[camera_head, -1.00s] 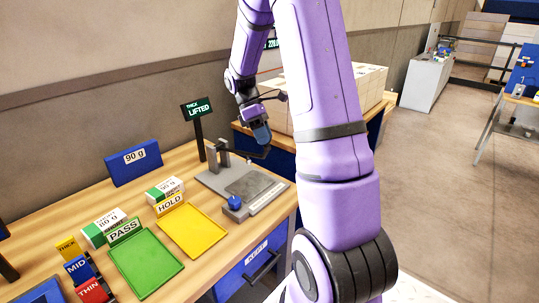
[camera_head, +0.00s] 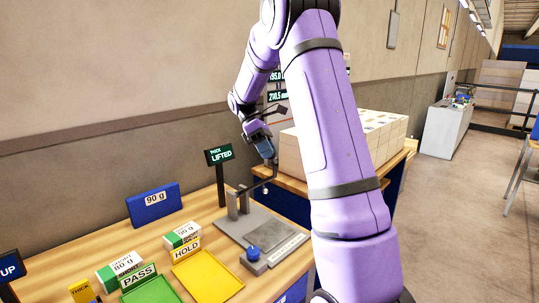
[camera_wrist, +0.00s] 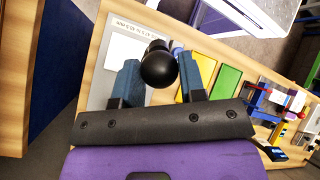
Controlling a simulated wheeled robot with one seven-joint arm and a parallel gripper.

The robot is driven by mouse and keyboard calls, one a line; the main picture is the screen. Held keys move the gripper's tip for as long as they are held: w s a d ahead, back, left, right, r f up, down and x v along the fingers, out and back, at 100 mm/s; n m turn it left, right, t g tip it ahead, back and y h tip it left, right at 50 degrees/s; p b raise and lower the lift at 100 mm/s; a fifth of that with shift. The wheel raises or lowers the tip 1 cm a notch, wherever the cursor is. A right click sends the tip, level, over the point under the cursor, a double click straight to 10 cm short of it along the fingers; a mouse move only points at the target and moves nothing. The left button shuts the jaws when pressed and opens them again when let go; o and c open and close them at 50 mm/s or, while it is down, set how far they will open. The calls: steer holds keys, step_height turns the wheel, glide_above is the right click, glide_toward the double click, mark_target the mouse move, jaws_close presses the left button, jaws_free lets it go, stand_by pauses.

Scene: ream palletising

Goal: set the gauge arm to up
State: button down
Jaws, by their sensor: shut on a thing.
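The thickness gauge (camera_head: 256,228) is a grey base with an upright post on the wooden bench. Its thin dark gauge arm (camera_head: 262,184) runs from the post to the right and slants upward to my gripper. My gripper (camera_head: 268,158) is above the right side of the gauge. In the wrist view the round black knob (camera_wrist: 158,66) of the arm sits between the two blue fingers of my gripper (camera_wrist: 168,80), which is shut on it. The small display (camera_head: 219,156) behind the gauge reads THICK LIFTED.
A blue button box (camera_head: 254,257) stands at the gauge's front. Yellow HOLD (camera_head: 208,275) and green PASS (camera_head: 152,292) trays lie to the left, with paper reams (camera_head: 183,235) behind. Stacked reams (camera_head: 350,145) are on the table behind.

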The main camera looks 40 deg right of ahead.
steer(key=shift+w+f, duration=0.1)
steer(key=c, duration=0.7)
jaws_free()
steer(key=v, duration=1)
steer(key=shift+w+r, duration=0.25)
steer(key=shift+w, duration=0.05)
